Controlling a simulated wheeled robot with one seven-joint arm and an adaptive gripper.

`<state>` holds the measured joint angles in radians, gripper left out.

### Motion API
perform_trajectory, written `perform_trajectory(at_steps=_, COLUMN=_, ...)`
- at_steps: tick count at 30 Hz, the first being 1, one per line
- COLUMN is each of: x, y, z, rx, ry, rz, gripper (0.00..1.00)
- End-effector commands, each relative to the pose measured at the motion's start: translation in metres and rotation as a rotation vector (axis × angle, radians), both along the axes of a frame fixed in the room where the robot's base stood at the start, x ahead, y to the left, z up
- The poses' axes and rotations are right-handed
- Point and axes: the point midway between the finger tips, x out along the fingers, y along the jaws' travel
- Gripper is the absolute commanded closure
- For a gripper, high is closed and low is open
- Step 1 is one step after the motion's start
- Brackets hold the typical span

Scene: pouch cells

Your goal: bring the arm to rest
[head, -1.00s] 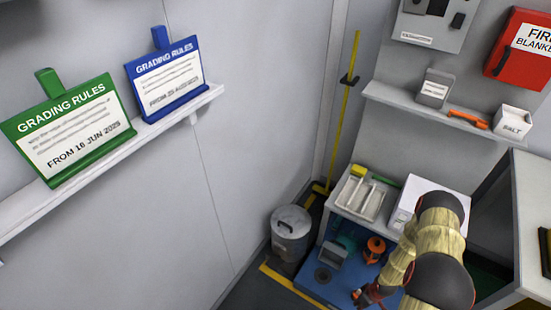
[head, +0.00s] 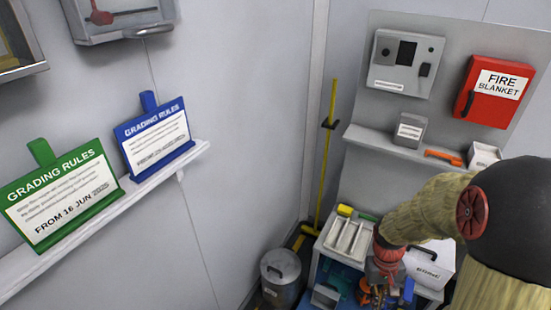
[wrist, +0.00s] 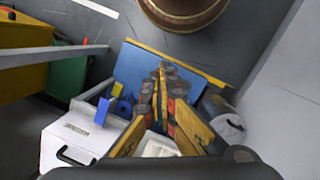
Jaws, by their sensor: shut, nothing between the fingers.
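My gripper (head: 376,298) is low in the head view, in front of the white shelf unit, at the end of my bent arm. In the wrist view the fingers of my gripper (wrist: 163,72) are together, with nothing held between them. They point toward the blue surface (wrist: 138,70) below, apart from it as far as I can tell. In the head view my arm covers part of the white case (head: 428,268).
A lidded grey bin (head: 281,276) stands left of the shelf unit. A pale tray (head: 340,246) lies on top. A wall shelf (head: 385,152) and red fire blanket box (head: 494,90) are behind my arm. The green sign (head: 62,195) and blue sign (head: 155,138) stand left.

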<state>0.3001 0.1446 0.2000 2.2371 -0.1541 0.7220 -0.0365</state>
Motion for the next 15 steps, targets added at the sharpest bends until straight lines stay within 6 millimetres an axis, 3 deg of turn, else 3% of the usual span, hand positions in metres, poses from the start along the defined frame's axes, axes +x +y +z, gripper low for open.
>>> perform_trajectory(at_steps=1, x=-0.004, y=0.009, z=0.024, rx=-0.002, ry=-0.024, rz=-0.01, gripper=1.0)
perform_trajectory(at_steps=3, x=-0.011, y=0.022, z=0.051, rx=0.0, ry=-0.048, rz=-0.021, gripper=1.0)
perform_trajectory(at_steps=15, x=-0.05, y=0.086, z=0.176, rx=0.024, ry=-0.282, rz=0.002, gripper=1.0)
